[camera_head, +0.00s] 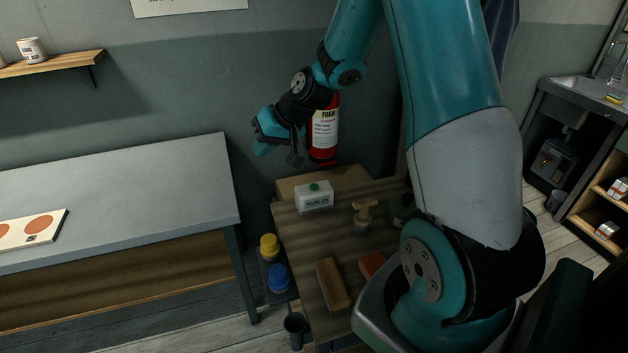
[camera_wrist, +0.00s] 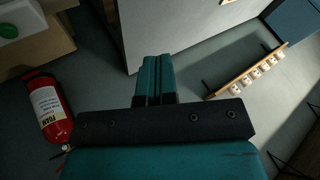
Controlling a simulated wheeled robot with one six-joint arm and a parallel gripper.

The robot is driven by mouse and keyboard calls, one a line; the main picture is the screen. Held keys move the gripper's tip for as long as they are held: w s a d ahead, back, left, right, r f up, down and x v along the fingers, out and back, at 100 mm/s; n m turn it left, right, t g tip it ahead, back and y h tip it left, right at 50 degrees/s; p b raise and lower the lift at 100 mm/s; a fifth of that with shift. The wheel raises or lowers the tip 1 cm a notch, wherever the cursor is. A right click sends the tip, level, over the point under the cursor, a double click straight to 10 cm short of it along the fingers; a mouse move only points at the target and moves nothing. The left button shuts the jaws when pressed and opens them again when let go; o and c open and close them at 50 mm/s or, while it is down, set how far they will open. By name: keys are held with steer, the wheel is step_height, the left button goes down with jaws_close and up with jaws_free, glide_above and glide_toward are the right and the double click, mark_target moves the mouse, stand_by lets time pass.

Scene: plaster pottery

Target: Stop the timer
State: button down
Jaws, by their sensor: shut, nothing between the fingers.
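The timer (camera_head: 314,201) is a white box with a green button on top and a display on its front that seems to read "RUN" and digits. It stands on the small wooden table (camera_head: 295,244), near its back left. In the wrist view the timer (camera_wrist: 14,14) shows only partly at the top left corner, with its green button. My gripper (camera_head: 264,145) is above and to the left of the timer, well apart from it, in front of the wall. In the wrist view my gripper (camera_wrist: 156,75) has its two teal fingers together, with nothing between them.
A red fire extinguisher (camera_head: 323,130) hangs on the wall just right of my gripper. A wooden tool (camera_head: 362,215), a wooden block (camera_head: 332,285) and a reddish block (camera_head: 371,263) lie on the table. Yellow (camera_head: 269,246) and blue (camera_head: 278,277) lidded jars stand left of it. A grey workbench (camera_head: 110,190) is at left.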

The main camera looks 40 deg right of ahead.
mark_target(316, 185)
steer(key=d+f+m+t+h+p, duration=0.1)
steer(key=d+f+m, duration=0.3)
steer(key=d, duration=1.3)
step_height(316, 185, down, 4)
steer(key=shift+w+f+m+t+h, duration=0.1)
steer(key=shift+w+m+t+h, duration=0.25)
steer(key=shift+t+h, duration=0.5)
steer(key=shift+d, duration=0.1)
steer(key=shift+f+b, duration=2.75)
steer(key=shift+f, duration=1.6)
steer(key=shift+f+b, duration=0.45)
steer(key=shift+b, duration=0.05)
steer(key=shift+f+b, duration=0.4)
steer(key=shift+f, duration=0.05)
steer(key=shift+r, duration=0.1)
steer(key=shift+r+p, duration=0.5)
steer(key=shift+r, duration=0.3)
